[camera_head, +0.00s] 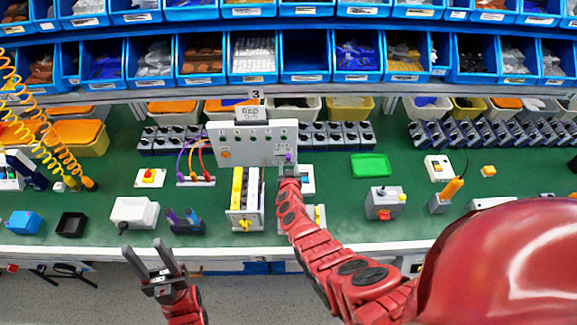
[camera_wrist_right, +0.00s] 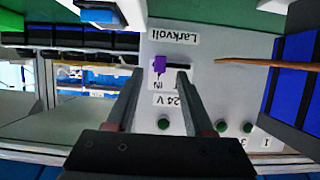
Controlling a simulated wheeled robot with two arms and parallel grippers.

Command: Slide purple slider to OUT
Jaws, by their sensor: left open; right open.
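The purple slider (camera_head: 289,157) sits low on the right side of the upright light-grey panel (camera_head: 237,153). In the right wrist view, the purple slider (camera_wrist_right: 159,65) stands at one end of a dark slot, close to an upside-down "IN" label; the slot runs to the right of it. My right gripper (camera_wrist_right: 160,76) is open, with one finger on each side of the slider and gaps to both; depth to the panel is hard to judge. In the head view, my right gripper (camera_head: 289,172) is just below the slider. My left gripper (camera_head: 149,246) is open and empty before the table's front edge.
The green table (camera_head: 330,215) carries a yellow-and-white block unit (camera_head: 243,205) below the panel, a green tray (camera_head: 370,166) and a grey switch box (camera_head: 384,203) to the right. Purple and red cables hang at the panel's left. Blue bins line the back.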

